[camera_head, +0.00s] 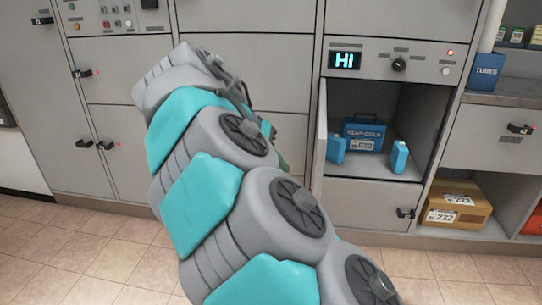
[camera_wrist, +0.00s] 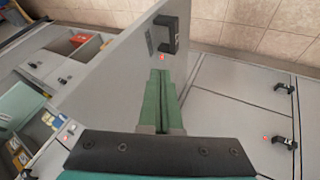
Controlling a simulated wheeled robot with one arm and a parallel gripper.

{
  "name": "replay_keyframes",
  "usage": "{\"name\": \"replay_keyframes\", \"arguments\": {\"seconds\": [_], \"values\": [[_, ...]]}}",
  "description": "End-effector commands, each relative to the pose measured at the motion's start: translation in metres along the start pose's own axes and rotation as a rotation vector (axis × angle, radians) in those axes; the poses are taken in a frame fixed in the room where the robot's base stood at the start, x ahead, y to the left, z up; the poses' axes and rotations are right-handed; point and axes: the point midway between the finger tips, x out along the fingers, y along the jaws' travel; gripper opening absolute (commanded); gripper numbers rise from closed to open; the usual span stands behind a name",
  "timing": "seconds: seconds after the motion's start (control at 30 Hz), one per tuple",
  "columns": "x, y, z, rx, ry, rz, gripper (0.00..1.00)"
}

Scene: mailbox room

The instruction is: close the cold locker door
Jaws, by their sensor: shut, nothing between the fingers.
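The cold locker (camera_head: 391,62) has a "HI" display and a knob above its opening. Its grey door stands open, swung out at the left of the opening and seen nearly edge-on in the head view (camera_head: 320,135). In the wrist view the door (camera_wrist: 120,65) is a large tilted panel with a black handle (camera_wrist: 170,34) and a red light. My gripper (camera_wrist: 160,75) has its green fingers shut and empty, in front of the door panel below the handle. I cannot tell whether the fingertips touch it. In the head view my arm hides nearly all of the gripper.
Inside the locker are a blue case (camera_head: 365,134) and two blue packs, one at the left (camera_head: 336,148) and one at the right (camera_head: 399,155). A cardboard box (camera_head: 458,204) sits in the low shelf at right. Closed grey lockers (camera_head: 60,112) line the left. The tiled floor (camera_head: 80,250) shows clear.

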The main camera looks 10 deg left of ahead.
Motion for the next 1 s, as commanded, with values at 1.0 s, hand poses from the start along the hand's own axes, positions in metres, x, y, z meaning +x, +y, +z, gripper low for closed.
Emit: {"name": "replay_keyframes", "arguments": {"seconds": [1.0], "values": [[0.045,0.036,0.001,-0.001,0.000,0.000,0.00]]}}
